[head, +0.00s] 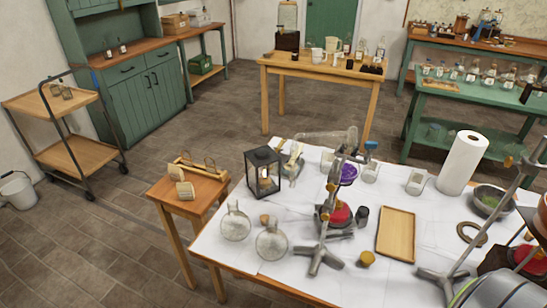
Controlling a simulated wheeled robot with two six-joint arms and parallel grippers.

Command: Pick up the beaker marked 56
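No marking 56 is legible on any vessel, so I cannot tell which one is the beaker marked 56. Small clear glass vessels that look like beakers stand on the white-topped near table: one (370,172) behind the purple-filled dish and one (416,182) left of the paper roll. More small vessels stand on the wooden table (316,72) at the back. Several glass vessels with pale labels (472,74) stand on the green bench at the right. Neither of my grippers is in view.
The near table (220,252) also holds round flasks (271,243), a black lantern (264,172), metal stands (322,258), a wooden tray (397,234) and a paper roll (463,163). A trolley (62,147) stands at left. The middle floor (200,125) is clear.

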